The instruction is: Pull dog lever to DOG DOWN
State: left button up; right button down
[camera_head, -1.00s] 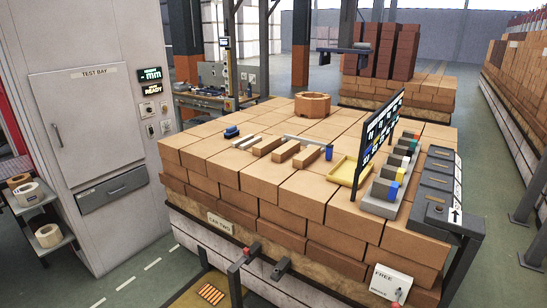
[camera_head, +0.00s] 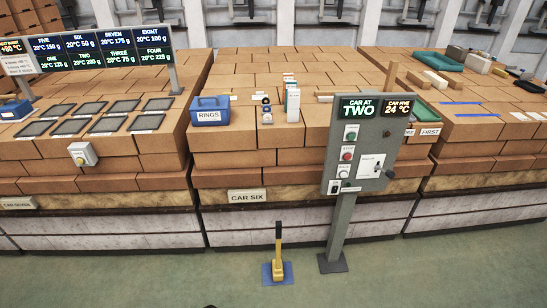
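A floor lever (camera_head: 278,252) with a yellow lower part and a dark upper grip stands nearly upright on a blue plate (camera_head: 268,274) in front of the car marked CAR SIX. No DOG DOWN label is readable, so I cannot confirm that it is the dog lever. A grey control post (camera_head: 360,150) stands to its right. Its display (camera_head: 363,108) reads CAR AT TWO. A small dark handle (camera_head: 390,174) sticks out at the right of its white plate (camera_head: 370,165), whose text is too small to read. Neither of my grippers is in view.
Brick-loaded cars line the back; one bears the CAR SIX label (camera_head: 247,196). A blue RINGS box (camera_head: 210,110) sits on its bricks. A display board (camera_head: 100,50) stands at the left. The green floor (camera_head: 150,280) in front is mostly clear.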

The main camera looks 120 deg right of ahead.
aim_at(391, 173)
jog(key=z, duration=4.5)
jog(key=i, duration=1.15)
jog(key=z, duration=0.45)
